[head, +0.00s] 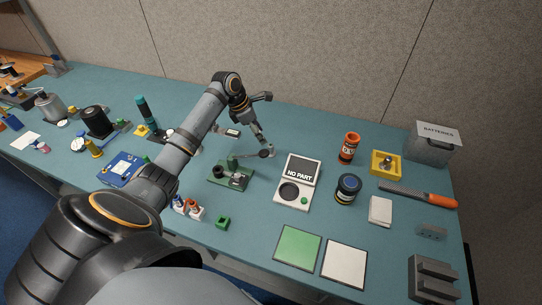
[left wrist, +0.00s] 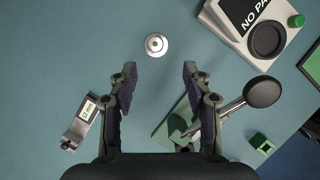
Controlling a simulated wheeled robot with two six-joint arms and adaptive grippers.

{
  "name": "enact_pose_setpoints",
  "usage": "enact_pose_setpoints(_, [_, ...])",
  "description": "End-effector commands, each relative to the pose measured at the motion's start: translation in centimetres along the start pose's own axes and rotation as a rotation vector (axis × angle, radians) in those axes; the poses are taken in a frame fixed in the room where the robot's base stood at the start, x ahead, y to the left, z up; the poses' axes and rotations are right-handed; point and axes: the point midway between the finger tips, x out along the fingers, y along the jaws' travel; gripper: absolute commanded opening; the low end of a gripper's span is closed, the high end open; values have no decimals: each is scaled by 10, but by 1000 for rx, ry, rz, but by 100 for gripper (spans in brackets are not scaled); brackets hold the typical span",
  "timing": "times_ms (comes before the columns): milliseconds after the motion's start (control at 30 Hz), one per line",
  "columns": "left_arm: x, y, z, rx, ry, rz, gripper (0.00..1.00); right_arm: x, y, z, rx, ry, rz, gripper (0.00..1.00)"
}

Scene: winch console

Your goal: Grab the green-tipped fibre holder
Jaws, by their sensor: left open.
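In the left wrist view a small round white piece with a green centre (left wrist: 156,44), seen end-on, looks like the green-tipped fibre holder. It stands on the teal table ahead of my left gripper (left wrist: 158,72), roughly in line with the gap between the fingers. The fingers are open, with nothing between them. In the head view my left gripper (head: 264,143) hangs low over the table; I cannot clearly make out the holder there. My right gripper is not in view.
A green-based device (head: 230,175) with a black-knobbed lever (left wrist: 263,91) stands close by the gripper. A scale reading "NO PART" (head: 298,182) is to the right. A small grey gauge (left wrist: 82,124) and a green block (head: 222,221) lie nearby. Bare table lies beyond the gripper.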

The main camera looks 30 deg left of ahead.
Motion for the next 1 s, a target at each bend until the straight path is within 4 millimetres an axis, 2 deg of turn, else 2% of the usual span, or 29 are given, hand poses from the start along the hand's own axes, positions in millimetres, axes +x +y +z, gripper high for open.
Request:
enact_pose_setpoints(133, [3, 0, 1, -1, -1, -2, 50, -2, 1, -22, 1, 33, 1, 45])
enact_pose_setpoints(267, [25, -1, 1, -2, -1, -4, 50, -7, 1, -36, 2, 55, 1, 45])
enact_pose_setpoints(400, [46, 0, 1, -2, -1, -3, 50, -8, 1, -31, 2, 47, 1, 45])
enact_pose_setpoints(667, [59, 2, 3, -1, -2, -3, 50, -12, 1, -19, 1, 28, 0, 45])
enact_pose_setpoints(900, [97, 7, 5, -2, 0, -2, 50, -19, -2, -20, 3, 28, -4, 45])
enact_pose_setpoints(1000, [104, 7, 5, 0, 0, -1, 50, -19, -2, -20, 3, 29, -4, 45])
